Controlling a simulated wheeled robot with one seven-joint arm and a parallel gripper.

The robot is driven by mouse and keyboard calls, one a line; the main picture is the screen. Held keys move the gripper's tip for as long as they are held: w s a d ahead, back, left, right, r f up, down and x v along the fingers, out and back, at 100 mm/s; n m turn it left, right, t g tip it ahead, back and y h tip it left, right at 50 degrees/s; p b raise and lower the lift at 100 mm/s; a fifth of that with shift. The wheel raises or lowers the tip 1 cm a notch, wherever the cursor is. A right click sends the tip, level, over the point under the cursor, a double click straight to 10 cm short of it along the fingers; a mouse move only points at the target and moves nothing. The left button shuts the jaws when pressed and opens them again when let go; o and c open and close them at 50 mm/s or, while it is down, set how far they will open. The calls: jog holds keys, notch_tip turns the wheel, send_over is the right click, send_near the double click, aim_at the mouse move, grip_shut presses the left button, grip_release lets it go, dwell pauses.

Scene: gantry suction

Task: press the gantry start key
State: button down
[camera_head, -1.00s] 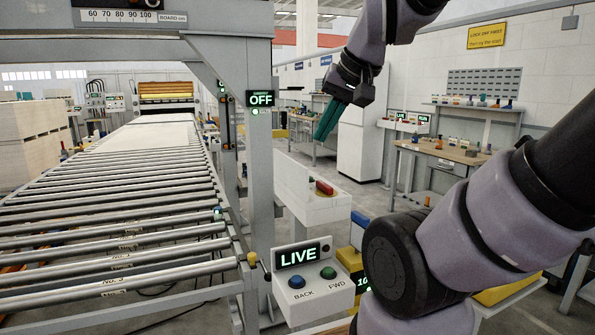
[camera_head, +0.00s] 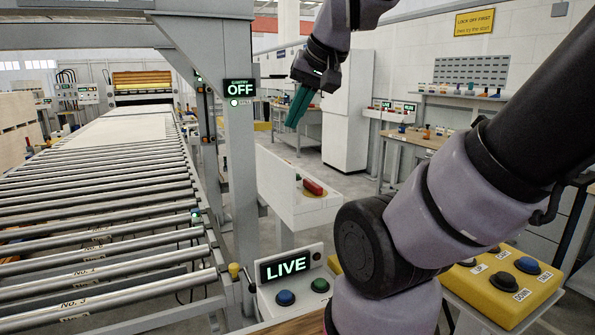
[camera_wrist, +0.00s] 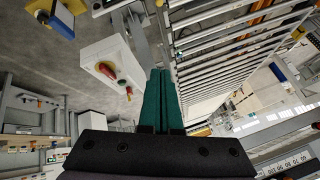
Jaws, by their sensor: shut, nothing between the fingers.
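The gantry sign (camera_head: 240,88) reads OFF and is fixed to a grey upright post (camera_head: 238,160). A small pale-lit key (camera_head: 234,102) sits just under the sign, with a label too small to read. My gripper (camera_head: 294,121) has teal fingers pointing down, to the right of the sign and apart from it in the picture. The wrist view shows the two fingers (camera_wrist: 160,75) side by side, shut and empty. I cannot pick out the sign or the key in the wrist view.
A LIVE panel (camera_head: 285,267) with blue and green buttons stands low in front. A white box (camera_head: 291,200) with a red button (camera_head: 313,187) stands beyond. A roller conveyor (camera_head: 90,235) fills the left. A yellow button box (camera_head: 510,290) is at lower right.

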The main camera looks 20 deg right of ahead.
jog(key=w+d+f+n+h, duration=0.1)
jog(key=w+d+f, duration=0.15)
jog(key=w, duration=0.45)
jog(key=w+d+f+n+h, duration=0.1)
jog(key=w+d+f, duration=0.15)
jog(key=w, duration=0.45)
jog(key=w+d+f+n+h, duration=0.1)
jog(key=w+d, duration=0.3)
jog(key=w, duration=0.4)
jog(key=w+d+f+t, duration=0.1)
jog(key=w+d+f, duration=0.5)
jog(key=w, duration=0.2)
jog(key=w+d+f+n+t+y, duration=0.1)
jog(key=w+d+f, duration=0.4)
jog(key=w, duration=0.3)
jog(key=shift+d+f+t, duration=0.35)
jog(key=shift+d+t, duration=0.05)
jog(key=shift+d, duration=0.35)
jog(key=shift+w, duration=0.1)
jog(key=x, duration=1)
jog(key=shift+a+f, duration=0.2)
notch_tip(320, 180, down, 2)
jog(key=shift+d+f, duration=0.1)
jog(key=shift+f, duration=0.1)
jog(key=shift+w+f, duration=0.1)
jog(key=shift+f, duration=0.5)
